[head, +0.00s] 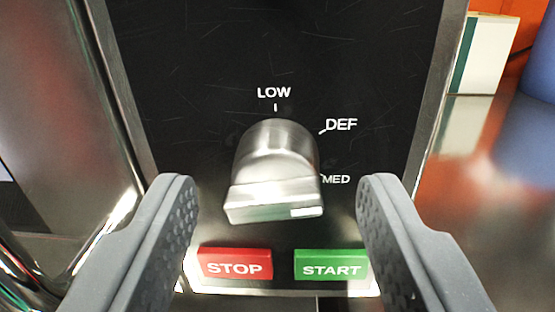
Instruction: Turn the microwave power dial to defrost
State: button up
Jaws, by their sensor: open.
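The microwave power dial (274,170) is a silver knob with a raised grip bar, on a black panel in the head view. The bar lies roughly level, with a white mark at its right end, on the side of the MED label (336,180). The DEF label (341,125) is at the dial's upper right, and LOW (274,92) is above it. My gripper (279,188) is open, one finger on each side of the dial, with a visible gap between each finger and the knob.
A red STOP button (235,264) and a green START button (331,265) sit just below the dial, between my fingers. A shiny metal handle (100,245) is at the left. At the right are a reflective counter (495,190) and a white and green box (485,55).

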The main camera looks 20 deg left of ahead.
jog(key=shift+w+a, duration=0.15)
jog(key=shift+w, duration=0.25)
jog(key=c, duration=0.9)
jog(key=shift+n+b, duration=0.45)
jog(key=shift+n, duration=1.55)
jog(key=shift+c, duration=0.2)
jog(key=shift+r, duration=0.1)
jog(key=o, duration=0.9)
jog(key=shift+o, duration=0.2)
jog(key=shift+s, duration=0.1)
